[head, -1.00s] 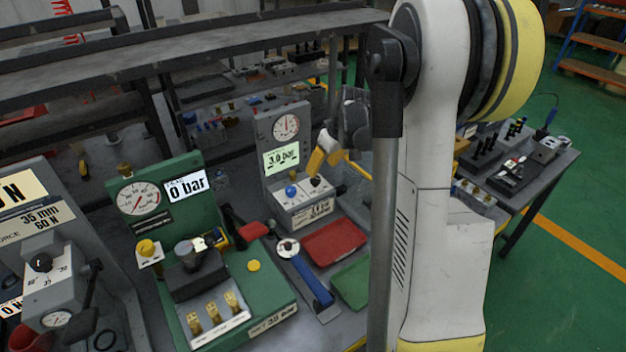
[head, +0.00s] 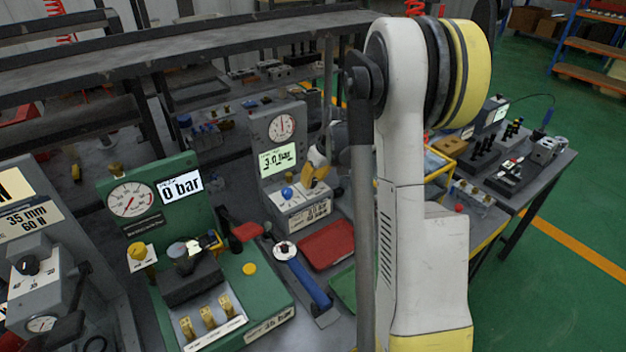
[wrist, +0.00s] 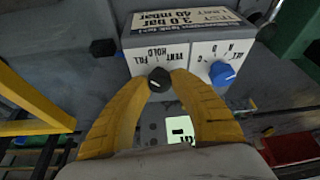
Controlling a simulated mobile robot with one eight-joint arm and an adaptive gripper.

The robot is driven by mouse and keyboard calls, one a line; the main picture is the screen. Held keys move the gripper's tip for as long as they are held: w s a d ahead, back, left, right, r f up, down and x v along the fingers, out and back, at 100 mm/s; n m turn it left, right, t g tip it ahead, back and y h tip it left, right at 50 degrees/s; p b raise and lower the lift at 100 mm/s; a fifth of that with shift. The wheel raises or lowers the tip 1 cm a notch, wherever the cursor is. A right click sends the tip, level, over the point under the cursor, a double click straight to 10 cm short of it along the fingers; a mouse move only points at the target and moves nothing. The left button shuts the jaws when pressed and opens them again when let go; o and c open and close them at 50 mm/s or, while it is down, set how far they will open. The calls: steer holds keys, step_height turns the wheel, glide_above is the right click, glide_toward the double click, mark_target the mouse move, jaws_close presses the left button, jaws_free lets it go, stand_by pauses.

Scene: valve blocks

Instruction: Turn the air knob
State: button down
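A grey valve block (head: 298,203) stands on the bench with a gauge and a display reading 3.0 bar. On it are a small black knob (wrist: 159,79), marked vent, fill and hold, and a blue knob (wrist: 221,73), also in the head view (head: 287,192). I read no "air" label by either knob. My gripper (wrist: 160,84) has its yellow fingers on both sides of the black knob, tips apart. I cannot tell whether they touch it. In the head view, my gripper (head: 314,174) is over the block, partly behind my arm, and the black knob is hidden.
A green block (head: 205,258) with a 0 bar display stands to the left. A red tray (head: 326,244) and a blue-handled tool (head: 306,277) lie in front of the grey block. A yellow frame (wrist: 35,105) shows at the wrist view's left.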

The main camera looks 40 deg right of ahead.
steer(key=shift+m, duration=0.4)
steer(key=m+h, duration=0.1)
steer(key=m, duration=0.2)
steer(key=shift+a+m+h, duration=0.15)
steer(key=shift+m+h, duration=0.15)
steer(key=shift+m+g+h+p, duration=0.3)
steer(key=shift+m+g+h, duration=0.35)
steer(key=shift+m, duration=1.55)
steer(key=c, duration=1.1)
jaws_free()
steer(key=shift+o, duration=0.2)
steer(key=v, duration=1.2)
steer(key=shift+a, duration=0.15)
